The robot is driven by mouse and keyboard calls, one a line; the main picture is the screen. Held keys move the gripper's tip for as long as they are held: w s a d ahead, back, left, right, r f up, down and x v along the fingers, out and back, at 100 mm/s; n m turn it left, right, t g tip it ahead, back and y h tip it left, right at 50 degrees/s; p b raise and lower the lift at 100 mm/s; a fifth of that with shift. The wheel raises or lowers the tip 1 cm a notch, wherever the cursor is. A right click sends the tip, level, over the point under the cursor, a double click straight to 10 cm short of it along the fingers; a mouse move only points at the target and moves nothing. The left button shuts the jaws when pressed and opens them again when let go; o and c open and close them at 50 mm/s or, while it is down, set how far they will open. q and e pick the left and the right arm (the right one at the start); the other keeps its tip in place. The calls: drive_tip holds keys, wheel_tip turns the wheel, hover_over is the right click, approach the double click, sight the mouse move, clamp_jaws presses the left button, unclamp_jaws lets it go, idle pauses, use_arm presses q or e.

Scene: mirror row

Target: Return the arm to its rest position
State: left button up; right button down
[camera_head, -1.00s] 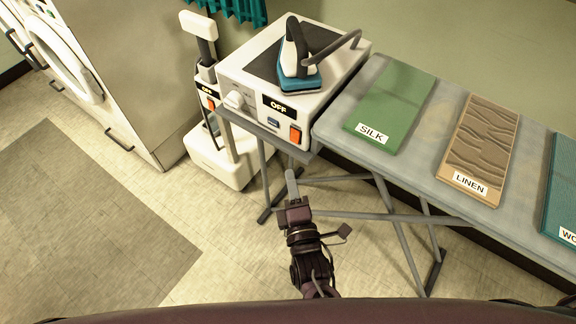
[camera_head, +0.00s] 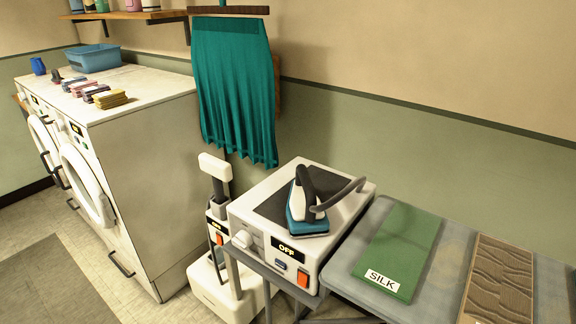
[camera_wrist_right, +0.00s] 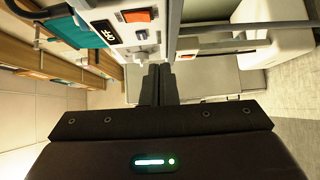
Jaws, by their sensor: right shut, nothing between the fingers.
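My right gripper (camera_wrist_right: 158,84) shows in the right wrist view with its two dark fingers together and nothing between them. Beyond it is the white steam station (camera_wrist_right: 122,32) with its orange switch and OFF label, apart from the fingers as far as I can tell. In the head view neither gripper shows. There the steam station (camera_head: 262,243) stands with a teal and white iron (camera_head: 306,205) resting on its dark top.
An ironing board (camera_head: 345,255) at the right carries a green SILK panel (camera_head: 402,247) and a brown ridged panel (camera_head: 500,283). A white steamer (camera_head: 222,290) stands left of the station. Washers (camera_head: 150,170) stand at the left. A teal cloth (camera_head: 236,90) hangs behind.

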drive_tip(key=s+d+f+m+g+h, duration=0.1)
drive_tip(key=s+d+f+m+g, duration=0.25)
drive_tip(key=f, duration=0.65)
drive_tip(key=s+d+f+m+g, duration=0.2)
drive_tip(key=d+f, duration=0.2)
drive_tip(key=f, duration=0.5)
drive_tip(key=s+d+f+m+g+h, duration=0.1)
drive_tip(key=s+d+f+m+g, duration=0.15)
drive_tip(key=f, duration=0.75)
drive_tip(key=s+d+f+m+g, duration=0.2)
drive_tip(key=s+d+f+m, duration=0.1)
drive_tip(key=s, duration=0.4)
drive_tip(key=s+d+f+m+g+p, duration=0.1)
drive_tip(key=s+d+f+m+g, duration=0.2)
drive_tip(key=s+f, duration=0.2)
drive_tip(key=s+d+f+m+g+h, duration=0.1)
drive_tip(key=s+d+f+m+g, duration=0.2)
drive_tip(key=s, duration=0.7)
drive_tip(key=shift+d+f, duration=0.45)
drive_tip(key=shift+f, duration=0.25)
drive_tip(key=shift+s, duration=0.1)
